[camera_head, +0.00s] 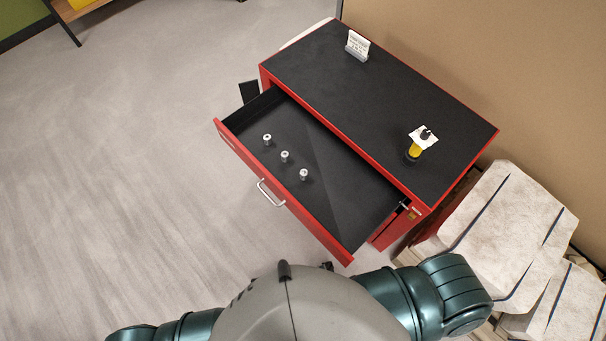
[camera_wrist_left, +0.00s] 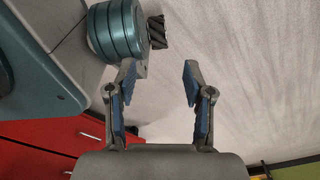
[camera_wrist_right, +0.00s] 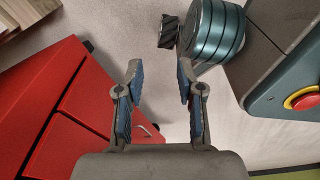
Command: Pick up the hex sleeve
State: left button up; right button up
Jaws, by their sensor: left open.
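Three small silver metal pieces stand apart in the open drawer (camera_head: 335,200) of a red cabinet in the head view: a far-left one (camera_head: 267,139), a middle one (camera_head: 285,156) and a near-right one (camera_head: 304,175). They are too small to tell which is the hex sleeve. My left gripper (camera_wrist_left: 160,75) is open and empty in its wrist view, with the floor behind its fingers. My right gripper (camera_wrist_right: 159,75) is also open and empty in its wrist view. Neither gripper shows in the head view, and neither wrist view shows the silver pieces.
The cabinet's black top (camera_head: 370,95) holds a small white sign (camera_head: 357,45) and a yellow-and-black object (camera_head: 414,151) with a white card. The drawer's silver handle (camera_head: 271,192) faces the floor. Wrapped pale blocks (camera_head: 508,225) are stacked at right.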

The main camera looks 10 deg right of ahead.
aim_at(304, 173)
jog(key=k+l+z, duration=0.2)
jog(key=l, duration=0.15)
jog(key=k+l+z, duration=0.25)
jog(key=l+z, duration=0.2)
jog(key=l, duration=0.3)
